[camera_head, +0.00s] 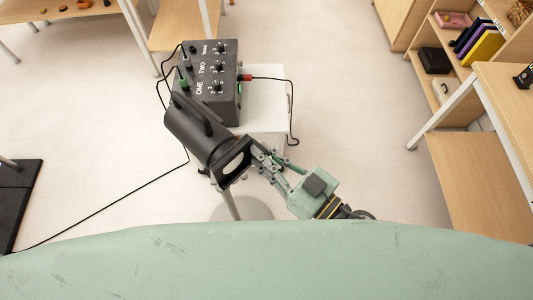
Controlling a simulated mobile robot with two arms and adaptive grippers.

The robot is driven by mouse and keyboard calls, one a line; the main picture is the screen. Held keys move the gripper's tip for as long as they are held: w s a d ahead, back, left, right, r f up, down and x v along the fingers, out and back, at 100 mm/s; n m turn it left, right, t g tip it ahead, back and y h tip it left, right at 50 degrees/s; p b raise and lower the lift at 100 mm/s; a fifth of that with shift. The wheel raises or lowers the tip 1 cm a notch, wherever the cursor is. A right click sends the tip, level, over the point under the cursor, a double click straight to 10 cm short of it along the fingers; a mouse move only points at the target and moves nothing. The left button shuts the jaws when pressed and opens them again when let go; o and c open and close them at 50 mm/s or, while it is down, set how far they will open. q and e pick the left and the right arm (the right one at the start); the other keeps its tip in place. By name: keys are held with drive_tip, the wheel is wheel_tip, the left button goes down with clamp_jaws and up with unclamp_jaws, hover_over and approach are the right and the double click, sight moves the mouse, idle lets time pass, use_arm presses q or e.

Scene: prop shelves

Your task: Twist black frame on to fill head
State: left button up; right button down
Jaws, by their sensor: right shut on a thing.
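The fill head (187,125) is a black cylindrical lamp, left of the picture's middle, tilted with its front end toward the lower right. The square black frame (232,173) is at that front end. It touches or nearly touches the lamp's rim; I cannot tell whether it is seated. My right gripper (257,157) comes from the lower right and is shut on the right edge of the black frame. Its fingers hide a small part of that edge. My left gripper is not in view.
A black control box (226,98) with knobs and cables stands on a white stand (267,113) behind the lamp. A lamp stand pole (230,203) is below the frame. A cable runs across the floor at left. Wooden shelves (431,75) are at right; the floor between is clear.

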drive_tip(key=shift+s+a+f+m+p, duration=0.15)
drive_tip(key=shift+f+m+p, duration=0.5)
drive_tip(key=shift+m, duration=0.85)
drive_tip(key=shift+f, duration=0.1)
drive_tip(key=shift+a+f+m+p, duration=0.1)
drive_tip(key=shift+f+m+p, duration=0.15)
drive_tip(key=shift+m, duration=0.3)
drive_tip(key=shift+a+f+m+p, duration=0.15)
drive_tip(key=shift+m+p, duration=0.15)
drive_tip(key=shift+m, duration=0.25)
drive_tip(key=shift+s+f+m, duration=0.15)
drive_tip(key=shift+f+m, duration=0.1)
drive_tip(key=shift+m, duration=0.15)
drive_tip(key=shift+s+a+f+m, duration=0.2)
drive_tip(key=shift+f+m, duration=0.1)
drive_tip(key=shift+m, duration=0.5)
drive_tip(key=shift+s+a+f+m, duration=0.15)
drive_tip(key=shift+f+m, duration=0.1)
drive_tip(key=shift+m, duration=0.55)
